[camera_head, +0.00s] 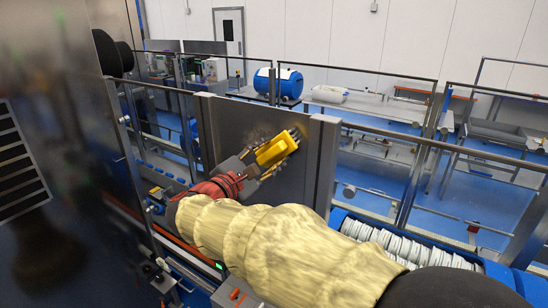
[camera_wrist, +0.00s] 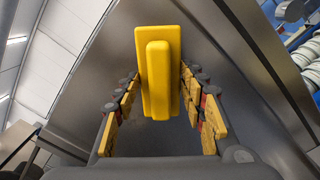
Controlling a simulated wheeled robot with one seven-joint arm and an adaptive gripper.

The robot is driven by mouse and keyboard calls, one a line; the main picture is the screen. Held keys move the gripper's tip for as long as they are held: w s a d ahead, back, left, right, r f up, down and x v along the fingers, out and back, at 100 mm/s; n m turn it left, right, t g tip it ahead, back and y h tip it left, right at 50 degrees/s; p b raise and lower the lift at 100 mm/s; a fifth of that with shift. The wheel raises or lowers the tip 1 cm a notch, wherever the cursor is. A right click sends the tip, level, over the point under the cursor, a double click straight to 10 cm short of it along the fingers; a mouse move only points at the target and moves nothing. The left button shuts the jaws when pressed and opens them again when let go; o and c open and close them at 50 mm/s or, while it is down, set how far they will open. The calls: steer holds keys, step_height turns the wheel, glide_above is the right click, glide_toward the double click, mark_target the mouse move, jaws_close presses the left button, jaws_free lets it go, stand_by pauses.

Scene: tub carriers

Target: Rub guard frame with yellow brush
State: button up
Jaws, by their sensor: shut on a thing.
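The yellow brush (camera_head: 274,149) is held in my gripper (camera_head: 257,166), in front of the grey metal panel of the guard frame (camera_head: 292,186). In the wrist view the brush (camera_wrist: 160,40) stands between the two fingers of my gripper (camera_wrist: 160,88), with its raised yellow handle toward the camera. Its far side is hidden there. The brush is tilted in the head view, and dark bristles or tips show at its right end. It is at or very near the panel; I cannot tell whether it touches. Faint brownish smudges show on the panel around the brush.
A dark cabinet (camera_head: 60,170) stands close on the left. Rollers with white coils (camera_head: 400,240) lie at the lower right. Behind the guard rails are a blue tank (camera_head: 280,84) and steel tables (camera_head: 365,106) on a blue floor.

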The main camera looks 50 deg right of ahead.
steer(key=shift+w+a+b, duration=0.1)
steer(key=shift+w+a, duration=0.1)
steer(key=shift+w, duration=2.05)
steer(key=shift+w+a+b, duration=0.1)
steer(key=shift+w+a, duration=0.05)
steer(key=shift+w, duration=2.15)
steer(key=shift+w+a+b, duration=0.1)
steer(key=shift+w+a, duration=0.1)
steer(key=shift+w, duration=2.05)
steer(key=shift+r+p, duration=0.55)
steer(key=shift+r, duration=0.5)
steer(key=shift+s+d+b, duration=0.1)
steer(key=shift+s+b, duration=0.35)
steer(key=shift+s, duration=0.4)
steer(key=shift+s+d+b, duration=0.2)
steer(key=shift+s+b, duration=0.6)
steer(key=shift+s, duration=1.4)
steer(key=shift+s+d+b, duration=0.15)
steer(key=shift+s+b, duration=0.7)
steer(key=shift+s, duration=1.35)
steer(key=shift+s+d+b, duration=0.2)
steer(key=shift+s+b, duration=0.6)
steer(key=shift+s, duration=1.4)
steer(key=shift+a, duration=0.15)
steer(key=shift+s+a+b, duration=0.2)
steer(key=shift+a+b, duration=0.1)
steer(key=shift+a, duration=2.5)
steer(key=shift+a, duration=0.1)
steer(key=shift+s+a, duration=0.15)
steer(key=shift+a, duration=1.25)
